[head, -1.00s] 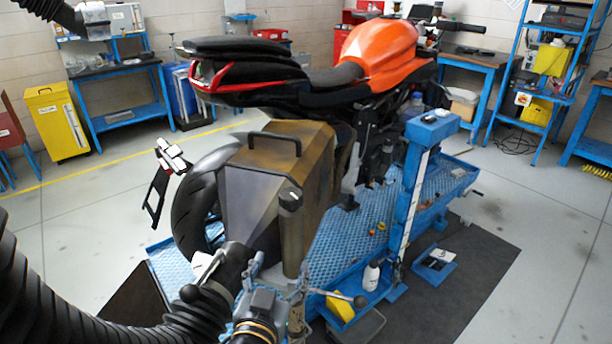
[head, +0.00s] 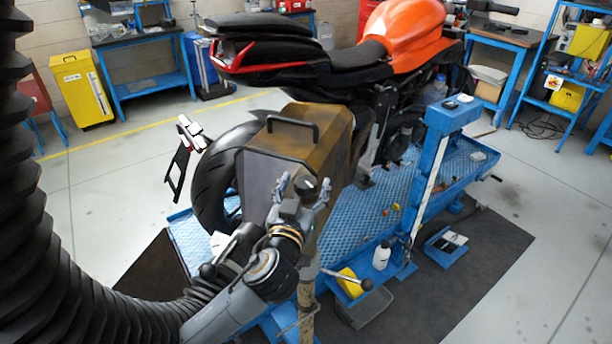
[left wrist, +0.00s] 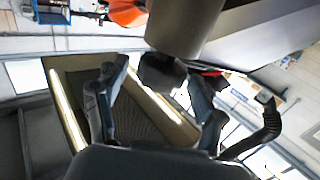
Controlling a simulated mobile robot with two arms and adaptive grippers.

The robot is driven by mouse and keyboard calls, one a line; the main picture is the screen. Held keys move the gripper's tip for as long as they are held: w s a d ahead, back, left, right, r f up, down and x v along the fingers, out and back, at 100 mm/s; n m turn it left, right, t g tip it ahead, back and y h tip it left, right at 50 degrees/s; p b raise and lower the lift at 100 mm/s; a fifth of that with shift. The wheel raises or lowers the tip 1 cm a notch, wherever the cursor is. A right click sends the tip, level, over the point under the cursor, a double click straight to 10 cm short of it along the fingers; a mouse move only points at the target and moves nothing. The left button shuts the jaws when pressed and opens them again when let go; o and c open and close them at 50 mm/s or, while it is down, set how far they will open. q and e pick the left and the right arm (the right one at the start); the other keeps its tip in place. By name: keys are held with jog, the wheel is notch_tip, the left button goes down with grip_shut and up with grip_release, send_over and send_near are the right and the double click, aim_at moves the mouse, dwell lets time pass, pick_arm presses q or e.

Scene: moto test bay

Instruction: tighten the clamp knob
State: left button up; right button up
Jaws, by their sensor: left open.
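The clamp knob (head: 307,186) is a small black knob on top of a grey post in front of the brown metal box (head: 322,155). In the left wrist view the black knob (left wrist: 163,73) is on the end of a grey cylinder (left wrist: 185,28). My left gripper (head: 303,190) is open, with one finger on each side of the knob in the head view. In the left wrist view the open fingers of the gripper (left wrist: 157,98) also flank the knob, apart from it. How deep the knob sits between them is unclear. My right gripper is out of view.
A thick black ribbed hose (head: 60,250) fills the left and runs close to my left arm. An orange and black motorcycle (head: 400,35) stands on the blue lift (head: 350,225). A blue post (head: 436,165) rises on the right.

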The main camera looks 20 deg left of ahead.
pick_arm(q)
jog(key=shift+w, duration=0.65)
jog(key=c, duration=1.2)
jog(key=shift+a+m+h+p, duration=0.15)
jog(key=shift+m+h+p, duration=0.25)
jog(key=shift+m+h, duration=0.85)
jog(key=m+h+p, duration=0.1)
jog(key=h, duration=0.3)
jog(key=shift+m+g, duration=0.35)
jog(key=shift+g, duration=0.05)
jog(key=shift+m+h, duration=0.3)
jog(key=shift+h, duration=0.15)
